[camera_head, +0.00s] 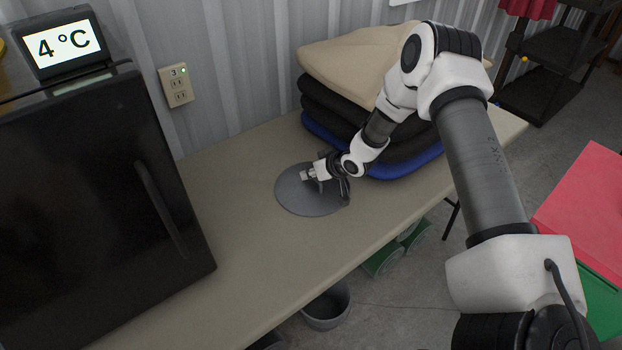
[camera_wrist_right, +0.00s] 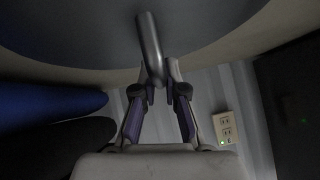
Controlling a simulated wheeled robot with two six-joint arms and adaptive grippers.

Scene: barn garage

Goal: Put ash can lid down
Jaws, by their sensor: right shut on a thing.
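The ash can lid is a round, flat grey disc (camera_head: 292,198) on or just above the tan table, in front of the stacked cushions. I cannot tell whether it touches the table. My right gripper (camera_head: 309,174) reaches in from the right over the lid and is shut on its handle. In the right wrist view the curved metal handle (camera_wrist_right: 150,48) runs between the fingertips of my right gripper (camera_wrist_right: 160,92), and the lid's grey surface (camera_wrist_right: 60,30) fills the top. My left gripper is not in view.
A stack of folded cushions (camera_head: 340,62) stands behind the lid. A black fridge (camera_head: 90,200) stands on the left, near a wall outlet (camera_head: 176,86). The tan table (camera_head: 230,255) is clear between fridge and lid. A grey can (camera_head: 327,308) stands on the floor below the front edge.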

